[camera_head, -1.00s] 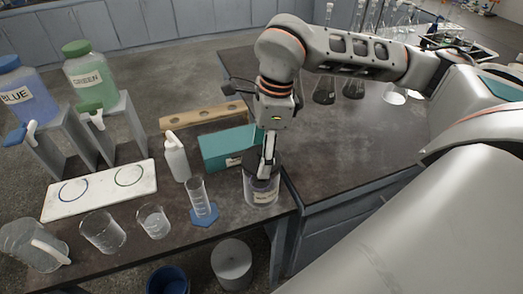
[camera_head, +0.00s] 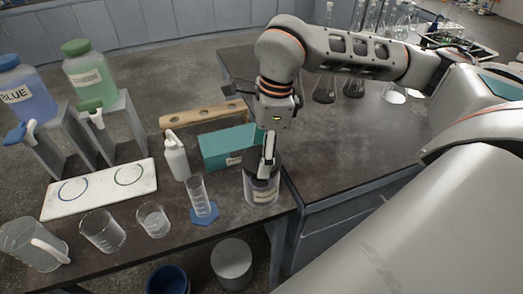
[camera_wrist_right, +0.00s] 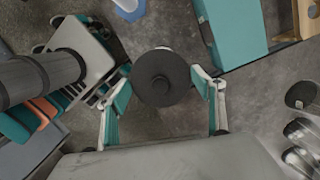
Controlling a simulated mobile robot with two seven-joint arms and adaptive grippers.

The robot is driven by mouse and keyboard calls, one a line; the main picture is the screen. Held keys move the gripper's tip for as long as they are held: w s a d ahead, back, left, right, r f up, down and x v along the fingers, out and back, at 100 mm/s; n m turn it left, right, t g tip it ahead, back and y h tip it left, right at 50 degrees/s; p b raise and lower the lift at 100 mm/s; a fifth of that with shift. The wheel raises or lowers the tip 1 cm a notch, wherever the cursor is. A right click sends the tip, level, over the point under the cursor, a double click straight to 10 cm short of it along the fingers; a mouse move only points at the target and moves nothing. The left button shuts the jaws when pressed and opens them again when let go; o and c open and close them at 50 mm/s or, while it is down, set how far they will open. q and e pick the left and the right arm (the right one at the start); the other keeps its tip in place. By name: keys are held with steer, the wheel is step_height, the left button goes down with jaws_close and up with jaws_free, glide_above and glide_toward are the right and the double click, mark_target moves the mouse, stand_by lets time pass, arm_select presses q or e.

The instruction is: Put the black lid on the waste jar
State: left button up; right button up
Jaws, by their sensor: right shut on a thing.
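The waste jar (camera_head: 261,192), a clear jar with a pale label, stands at the front edge of the dark bench in the head view. The black lid (camera_head: 251,161) is over its mouth; any small gap is too fine to tell. In the right wrist view, the lid (camera_wrist_right: 162,78) is a black disc with a round centre knob, between my fingers. My right gripper (camera_head: 266,170) points down from above and is shut on the lid. My left gripper is not in view.
A teal box (camera_head: 225,148) stands just behind the jar. A graduated cylinder (camera_head: 198,194) and a white wash bottle (camera_head: 176,160) stand to its left. Several beakers are farther left. Bins (camera_head: 231,262) are on the floor in front.

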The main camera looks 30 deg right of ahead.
steer(key=shift+f+b, duration=0.4)
steer(key=shift+f, duration=0.45)
stand_by(3.1)
steer(key=o, duration=1)
steer(key=shift+r+p, duration=2.1)
steer(key=shift+r, duration=0.95)
